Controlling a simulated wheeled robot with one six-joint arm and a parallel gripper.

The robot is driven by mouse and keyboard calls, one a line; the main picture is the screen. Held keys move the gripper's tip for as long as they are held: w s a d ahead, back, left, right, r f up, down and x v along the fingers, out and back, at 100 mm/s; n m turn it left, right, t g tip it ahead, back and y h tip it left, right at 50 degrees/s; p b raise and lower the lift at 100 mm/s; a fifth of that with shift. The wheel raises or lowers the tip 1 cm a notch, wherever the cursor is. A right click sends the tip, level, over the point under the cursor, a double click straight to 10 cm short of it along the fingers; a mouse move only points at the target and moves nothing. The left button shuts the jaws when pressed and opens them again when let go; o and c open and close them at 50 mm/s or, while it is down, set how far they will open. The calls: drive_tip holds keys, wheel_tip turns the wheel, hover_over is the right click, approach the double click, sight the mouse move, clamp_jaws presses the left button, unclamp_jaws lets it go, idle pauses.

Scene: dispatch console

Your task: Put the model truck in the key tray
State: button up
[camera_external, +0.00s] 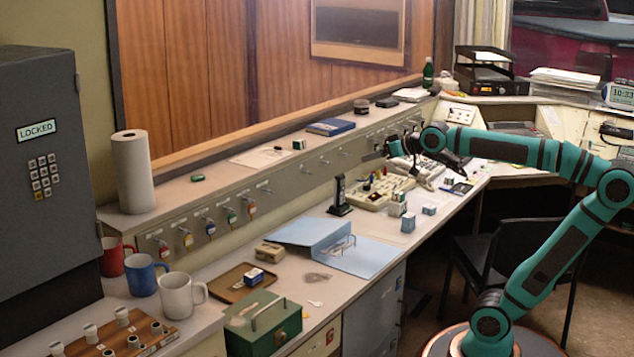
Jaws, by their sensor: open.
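I cannot make out the model truck for certain. A small blue-and-white item (253,277) lies in a shallow brown tray (229,287), which looks like the key tray, on the lower left of the desk. Small blue-and-white blocks (408,222) stand in the middle of the desk, one of them a separate block (429,210) to the right. My gripper (376,154) is open above the far part of the desk, near the ledge and the keypad console. It is far from the tray, and nothing shows between its fingers.
A green metal box (263,325) stands just in front of the tray, with a beige item (269,251) behind it. A blue binder (350,255) lies open to the right. A black handset (340,196) stands upright. Mugs (183,295) stand at the left. A chair (510,250) is beside the desk.

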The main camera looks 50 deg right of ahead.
drive_tip(key=s+d+t+h, duration=0.2)
drive_tip(key=s+d+t, duration=0.2)
drive_tip(key=s, duration=0.8)
drive_tip(key=d, duration=0.2)
drive_tip(key=shift+s+d+r+t, duration=0.2)
drive_tip(key=shift+s+d+t, duration=0.1)
drive_tip(key=shift+d, duration=0.05)
